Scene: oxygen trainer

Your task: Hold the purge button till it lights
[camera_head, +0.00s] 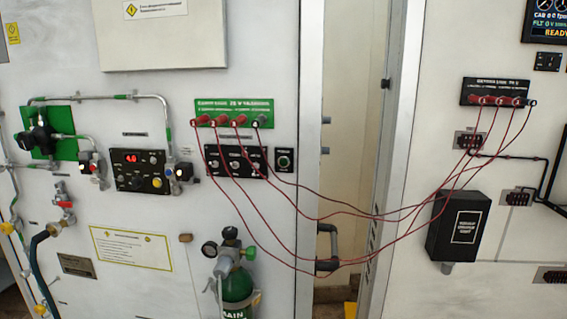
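A small black box (284,160) with one round, dark, green-tinged button sits on the left wall panel, right of a black three-switch panel (236,162). The small label on the box is too blurred to read for certain, but it may be the purge button. The button does not look brightly lit. A black control unit (140,170) further left has a red display and a yellow round button (157,183); I cannot read its labels. Neither of my grippers is in view.
Red cables (320,218) hang from the green terminal plate (234,113) across the door gap to a black terminal plate (497,92). A green oxygen cylinder (237,290) stands low in the middle. A black box (459,227) is on the right wall.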

